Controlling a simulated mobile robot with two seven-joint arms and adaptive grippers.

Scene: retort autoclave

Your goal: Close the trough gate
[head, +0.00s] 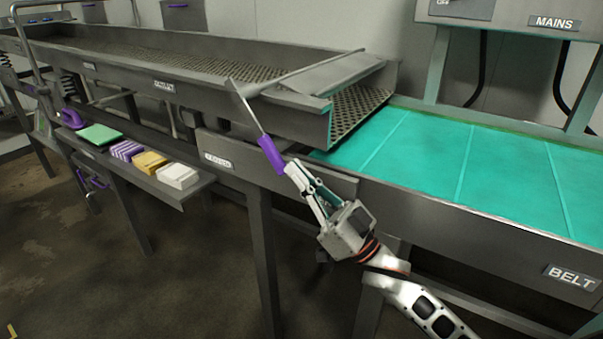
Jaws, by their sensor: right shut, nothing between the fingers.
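The perforated metal trough (200,62) runs from the upper left to an open end above the green belt. A flat grey plate (335,76), which looks like the gate, lies across the trough near that end, with perforated floor showing beyond it. A thin grey lever (248,108) slants down from the plate's near corner to a purple grip (271,155). My right gripper (291,168) is shut and empty, its fingertips right by the lower end of the purple grip. I cannot tell whether they touch. My left gripper is not in view.
The green belt (420,150) in its grey frame fills the right side. A low shelf (190,187) on the left holds sponges, a green pad and a purple item. A MAINS cabinet (520,18) stands behind the belt. Floor is open at lower left.

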